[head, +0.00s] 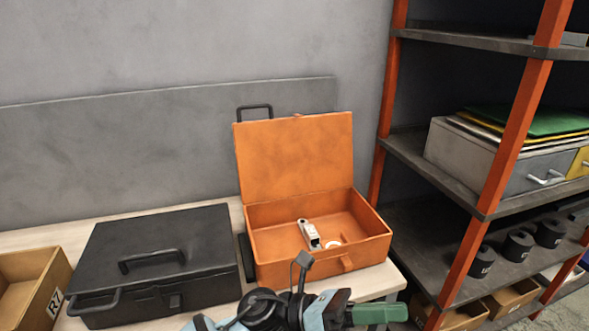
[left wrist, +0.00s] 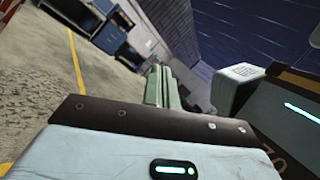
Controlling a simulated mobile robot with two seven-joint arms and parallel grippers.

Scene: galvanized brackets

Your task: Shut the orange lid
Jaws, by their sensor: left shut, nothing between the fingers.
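The orange box (head: 318,267) stands on the pale table with its orange lid (head: 295,158) standing open, tilted slightly back, at its rear edge. Inside the box lie a small pale metal part (head: 310,234) and a whitish ring (head: 333,245). My left gripper (head: 385,313) is in front of and below the box, at the bottom of the head view, pointing right and apart from the lid. Its fingers are shut and empty; they also show in the left wrist view (left wrist: 159,85). The box and lid are not seen in that view. My right gripper is not in view.
A black case (head: 155,258), closed, stands left of the orange box, with a cardboard bin (head: 28,285) at the far left. A rack with orange posts (head: 510,135) stands close on the right. A grey wall is behind. Above the open box there is free room.

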